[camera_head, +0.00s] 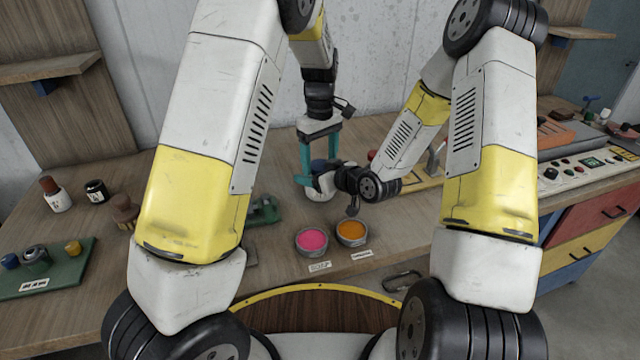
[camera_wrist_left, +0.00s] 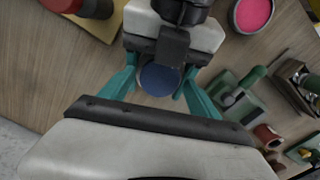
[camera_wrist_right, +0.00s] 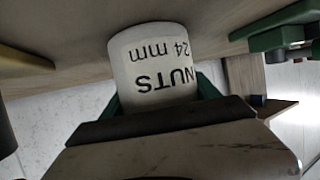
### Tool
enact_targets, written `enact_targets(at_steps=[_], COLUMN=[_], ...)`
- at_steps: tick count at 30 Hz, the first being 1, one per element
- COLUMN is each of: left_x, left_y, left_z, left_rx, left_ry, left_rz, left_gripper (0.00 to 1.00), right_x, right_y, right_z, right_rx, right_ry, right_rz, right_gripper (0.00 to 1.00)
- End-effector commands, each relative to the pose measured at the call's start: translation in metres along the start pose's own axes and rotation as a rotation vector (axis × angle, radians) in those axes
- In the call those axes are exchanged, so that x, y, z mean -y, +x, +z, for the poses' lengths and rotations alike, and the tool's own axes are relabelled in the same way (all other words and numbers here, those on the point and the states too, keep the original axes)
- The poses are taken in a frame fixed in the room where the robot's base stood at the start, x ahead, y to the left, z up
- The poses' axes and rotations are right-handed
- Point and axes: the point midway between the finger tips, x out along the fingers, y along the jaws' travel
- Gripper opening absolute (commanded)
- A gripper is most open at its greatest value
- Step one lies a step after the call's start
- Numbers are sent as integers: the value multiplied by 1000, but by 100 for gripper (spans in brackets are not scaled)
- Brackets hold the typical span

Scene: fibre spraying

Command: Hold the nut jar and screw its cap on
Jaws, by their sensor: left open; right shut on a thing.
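The white nut jar (camera_wrist_right: 150,62), labelled "NUTS 24 mm", is between the fingers of my right gripper (camera_wrist_right: 158,92), which is shut on it. In the head view my right gripper hides most of the jar. The dark blue round cap (camera_wrist_left: 160,79) lies between the teal fingers of my left gripper (camera_wrist_left: 160,84). In the head view my left gripper (camera_head: 318,168) points down from above, right beside my right gripper, with a bit of blue cap (camera_head: 318,164) between its fingers. The left fingers are open, with gaps beside the cap. I cannot tell how the cap is seated.
A pink pot (camera_head: 311,240) and an orange pot (camera_head: 351,232) stand in front of the grippers. A green tray (camera_head: 50,275) and two bottles (camera_head: 55,195) are at the left. A control panel (camera_head: 590,165) is at the right.

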Motion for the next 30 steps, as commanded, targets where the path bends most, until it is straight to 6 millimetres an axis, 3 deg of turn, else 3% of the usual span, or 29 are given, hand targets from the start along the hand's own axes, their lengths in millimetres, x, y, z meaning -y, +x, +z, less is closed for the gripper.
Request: enact_targets(at_steps=[3,13,22,30], left_x=[0,0,0,0], left_y=[0,0,0,0], left_z=[0,0,-1,0], left_rx=[0,0,1,0], left_ry=[0,0,267,283], left_rz=[0,-1,0,-1], left_gripper=[67,5,5,5], right_x=[0,0,0,-1], right_y=[0,0,0,0], right_z=[0,0,0,0], right_rx=[-1,-1,-1,-1], right_ry=[0,0,0,0], right_rz=[0,0,1,1], right_gripper=[0,0,0,0])
